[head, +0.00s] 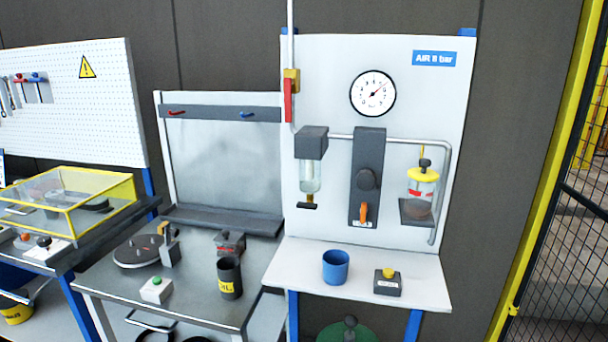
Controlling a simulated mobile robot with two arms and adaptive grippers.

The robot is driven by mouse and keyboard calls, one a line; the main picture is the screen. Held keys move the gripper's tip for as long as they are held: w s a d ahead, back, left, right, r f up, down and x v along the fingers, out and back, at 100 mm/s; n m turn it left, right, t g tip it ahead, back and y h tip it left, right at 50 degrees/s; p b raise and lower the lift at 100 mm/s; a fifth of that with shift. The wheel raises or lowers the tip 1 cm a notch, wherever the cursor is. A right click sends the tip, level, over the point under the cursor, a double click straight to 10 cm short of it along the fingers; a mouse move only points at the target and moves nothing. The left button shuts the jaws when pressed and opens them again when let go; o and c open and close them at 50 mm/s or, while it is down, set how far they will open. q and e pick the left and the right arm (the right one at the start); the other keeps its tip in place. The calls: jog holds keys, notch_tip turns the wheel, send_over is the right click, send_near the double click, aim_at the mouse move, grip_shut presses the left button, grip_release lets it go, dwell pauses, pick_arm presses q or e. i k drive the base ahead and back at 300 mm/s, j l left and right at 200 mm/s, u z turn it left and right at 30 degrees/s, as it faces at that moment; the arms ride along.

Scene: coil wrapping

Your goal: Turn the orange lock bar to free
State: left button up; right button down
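The orange lock bar (363,212) is a small upright orange piece low on a dark grey vertical plate (368,150) on the white air panel. It stands nearly vertical, just above a small white label (362,224). A round dark knob (367,179) sits above it on the same plate. The label's text is too small to read. Neither of my grippers is in view.
The shelf below the panel holds a blue cup (335,267) and a grey box with a yellow button (388,282). A glass filter bowl (310,178) and a yellow-topped jar (422,190) flank the plate. A steel bench (200,300) stands left, yellow-framed mesh fencing (560,210) right.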

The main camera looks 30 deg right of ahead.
aim_at(364, 210)
jog(key=z, duration=1.4)
